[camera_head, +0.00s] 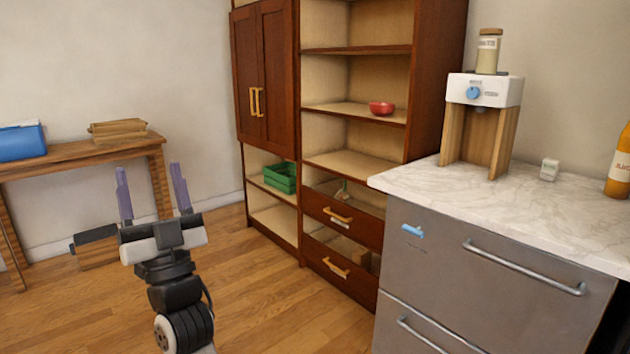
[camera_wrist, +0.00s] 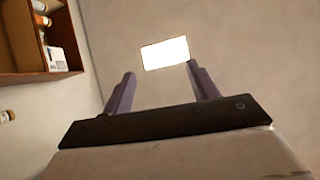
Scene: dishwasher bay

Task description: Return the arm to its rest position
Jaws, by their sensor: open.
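My gripper (camera_head: 152,190) is raised in front of me at the left of the head view, its two purple-grey fingers pointing up. The fingers are well apart with nothing between them. In the wrist view my gripper (camera_wrist: 160,88) is also open and empty, facing the ceiling and a bright rectangular light (camera_wrist: 165,54). My arm is held over the wooden floor, clear of the furniture in the picture.
A wooden side table (camera_head: 85,154) with a blue box (camera_head: 22,141) stands behind at the left. A brown cabinet (camera_head: 435,75) with two partly open drawers (camera_head: 343,215) stands in the middle. A marble counter (camera_head: 470,205) above a grey dishwasher front (camera_head: 480,265) is at the right. Floor (camera_head: 260,300) between is clear.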

